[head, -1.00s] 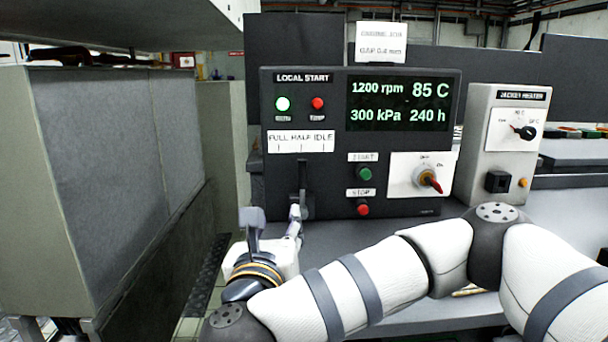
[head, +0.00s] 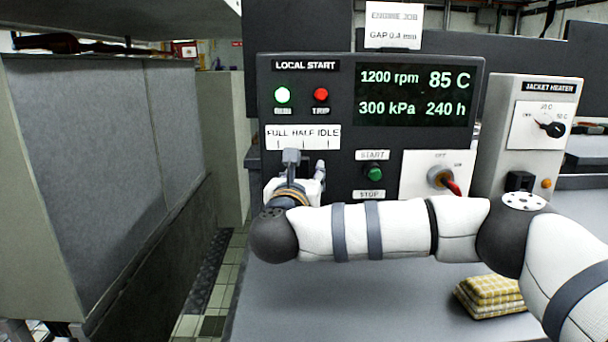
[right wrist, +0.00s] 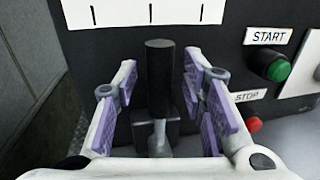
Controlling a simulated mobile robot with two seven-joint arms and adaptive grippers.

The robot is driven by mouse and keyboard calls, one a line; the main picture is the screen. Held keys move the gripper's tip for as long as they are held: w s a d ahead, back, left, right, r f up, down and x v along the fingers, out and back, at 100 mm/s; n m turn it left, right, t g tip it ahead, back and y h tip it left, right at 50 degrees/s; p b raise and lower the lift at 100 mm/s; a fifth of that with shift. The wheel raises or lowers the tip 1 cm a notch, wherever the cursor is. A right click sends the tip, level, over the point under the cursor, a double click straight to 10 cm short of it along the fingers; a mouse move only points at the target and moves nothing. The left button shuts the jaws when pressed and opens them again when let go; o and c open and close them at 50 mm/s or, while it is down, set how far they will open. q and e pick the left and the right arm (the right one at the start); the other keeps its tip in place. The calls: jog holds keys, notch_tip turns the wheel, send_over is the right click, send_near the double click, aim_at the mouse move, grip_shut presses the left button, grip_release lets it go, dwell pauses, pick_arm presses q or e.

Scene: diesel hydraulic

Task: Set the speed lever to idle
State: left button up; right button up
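The speed lever (right wrist: 159,78) has a black grip on a metal stem and stands upright in the right wrist view, close below the middle mark of the scale. The FULL HALF IDLE label (head: 303,137) is on the control panel; IDLE is at its right end. My right gripper (right wrist: 162,97) is open, with its purple-padded fingers on both sides of the lever and visible gaps to it. In the head view the right gripper (head: 305,168) is just below the label and mostly hides the lever. My left gripper is not in view.
The display (head: 417,95) reads 1200 rpm. The green START button (head: 374,173), a red-handled rotary switch (head: 442,180) and the jacket heater box (head: 527,140) are to the right. A folded yellow checked cloth (head: 490,296) lies on the grey bench (head: 370,300). A grey cabinet (head: 100,170) stands left.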

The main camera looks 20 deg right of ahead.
grip_shut()
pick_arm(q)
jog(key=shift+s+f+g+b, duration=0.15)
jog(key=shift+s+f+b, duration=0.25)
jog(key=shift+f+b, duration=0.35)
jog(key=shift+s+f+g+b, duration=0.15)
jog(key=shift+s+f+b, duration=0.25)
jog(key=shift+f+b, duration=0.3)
pick_arm(e)
jog(key=shift+s+d+f+m+g+y, duration=0.15)
jog(key=shift+s+d+f+m, duration=0.1)
jog(key=shift+d+m, duration=0.6)
jog(key=shift+s+d+f+m+g+y, duration=0.1)
jog(key=shift+s+d+f+m+g, duration=0.1)
jog(key=shift+d+m, duration=0.65)
jog(key=shift+s+d+f+m+g+y, duration=0.2)
jog(key=shift+d+m, duration=0.3)
jog(key=shift+m, duration=0.7)
jog(key=shift+f, duration=0.1)
grip_release()
